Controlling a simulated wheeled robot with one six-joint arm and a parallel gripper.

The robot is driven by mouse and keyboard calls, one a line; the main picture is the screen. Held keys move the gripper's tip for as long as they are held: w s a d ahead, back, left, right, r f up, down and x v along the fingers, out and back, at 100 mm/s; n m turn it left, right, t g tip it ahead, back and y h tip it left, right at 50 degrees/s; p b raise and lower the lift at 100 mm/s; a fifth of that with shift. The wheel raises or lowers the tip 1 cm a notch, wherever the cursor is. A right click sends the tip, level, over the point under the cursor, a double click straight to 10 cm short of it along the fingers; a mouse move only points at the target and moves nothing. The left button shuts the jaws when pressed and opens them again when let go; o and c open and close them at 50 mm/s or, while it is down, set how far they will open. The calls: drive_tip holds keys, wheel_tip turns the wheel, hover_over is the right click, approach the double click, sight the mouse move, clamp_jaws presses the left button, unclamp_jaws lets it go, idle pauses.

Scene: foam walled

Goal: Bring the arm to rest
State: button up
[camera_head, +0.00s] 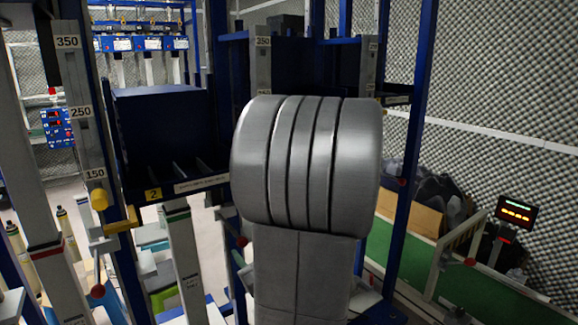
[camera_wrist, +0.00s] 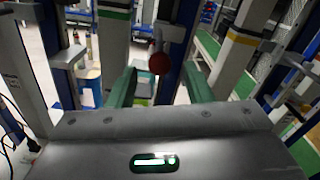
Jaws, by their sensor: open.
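My gripper (camera_wrist: 160,82) shows in the wrist view, with two green fingers spread apart. It is open and nothing is held between the fingers. A red ball knob (camera_wrist: 159,63) shows between and above the fingertips, and I cannot tell how far beyond them it is. In the head view, my own grey arm (camera_head: 305,165) fills the middle and hides what is behind it. My gripper does not show in the head view.
Blue frame posts (camera_head: 410,140) and scaled columns marked with numbers (camera_head: 85,115) stand close on both sides of my arm. A dark blue bin (camera_head: 165,130) is at left. A green conveyor-like strip (camera_head: 490,290) and a small display (camera_head: 516,211) are at right.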

sight(234, 231)
drive_tip(key=p+x, duration=0.1)
drive_tip(key=x, duration=0.8)
drive_tip(key=shift+s, duration=0.1)
